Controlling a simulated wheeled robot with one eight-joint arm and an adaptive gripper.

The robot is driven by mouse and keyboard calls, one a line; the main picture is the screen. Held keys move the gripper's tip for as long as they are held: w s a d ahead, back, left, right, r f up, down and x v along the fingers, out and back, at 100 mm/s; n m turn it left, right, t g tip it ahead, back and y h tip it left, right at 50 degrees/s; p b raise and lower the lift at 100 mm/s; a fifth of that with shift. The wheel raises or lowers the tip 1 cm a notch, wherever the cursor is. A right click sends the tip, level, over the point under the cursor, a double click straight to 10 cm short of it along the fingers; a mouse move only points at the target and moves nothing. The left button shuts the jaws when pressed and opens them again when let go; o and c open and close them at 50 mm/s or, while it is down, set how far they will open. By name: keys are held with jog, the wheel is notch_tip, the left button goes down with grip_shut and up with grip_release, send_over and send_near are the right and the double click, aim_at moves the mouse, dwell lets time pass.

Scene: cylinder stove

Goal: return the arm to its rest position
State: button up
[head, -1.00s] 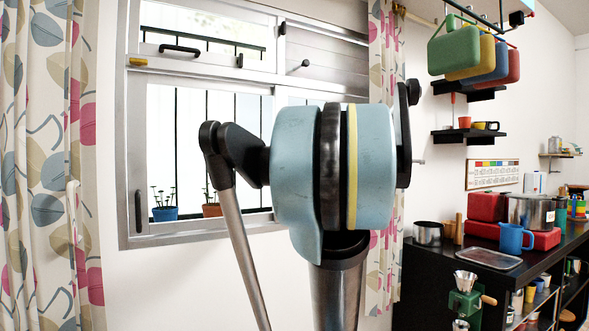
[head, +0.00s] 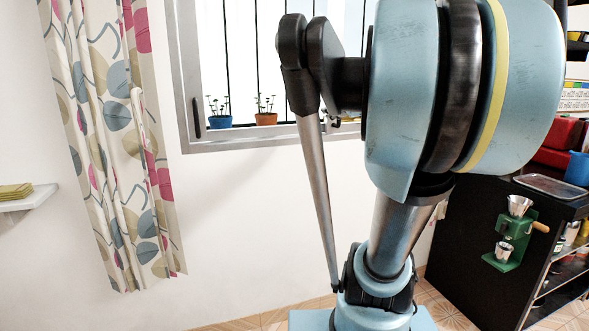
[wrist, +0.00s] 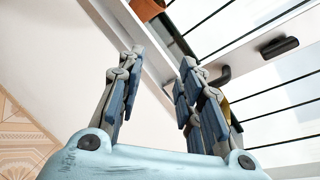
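My gripper (wrist: 160,75) shows in the wrist view with its two jointed grey-blue fingers spread apart. The gap between the fingers is empty, and only the window frame and wall show behind it. The gripper itself is not visible in the head view. There, my blue arm with its black and yellow bands fills the middle and right and stands in front of the window.
A window (head: 235,60) with two potted plants is behind my arm. A patterned curtain (head: 110,140) hangs at the left, near a small white shelf (head: 28,201). A black counter (head: 480,230) with a green grinder (head: 510,240) stands at the right.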

jog(key=s+a+f+n+g, duration=0.4)
jog(key=s+f+n, duration=0.5)
jog(key=f, duration=0.5)
jog(key=s+d+f+n+g+h, duration=0.3)
jog(key=s+d+f+n, duration=0.1)
jog(key=s+f+n, duration=0.3)
jog(key=s+d+f+n+g+h, duration=0.3)
jog(key=s+f+n, duration=0.4)
jog(key=s+f, duration=0.4)
notch_tip(320, 180, down, 3)
jog(key=shift+s+d+f+g+h, duration=0.2)
jog(key=shift+d+g+h, duration=0.1)
jog(key=shift+d+h, duration=0.4)
jog(key=shift+w, duration=0.1)
jog(key=shift+w+f, duration=0.2)
jog(key=shift+w, duration=0.25)
jog(key=shift+o, duration=0.2)
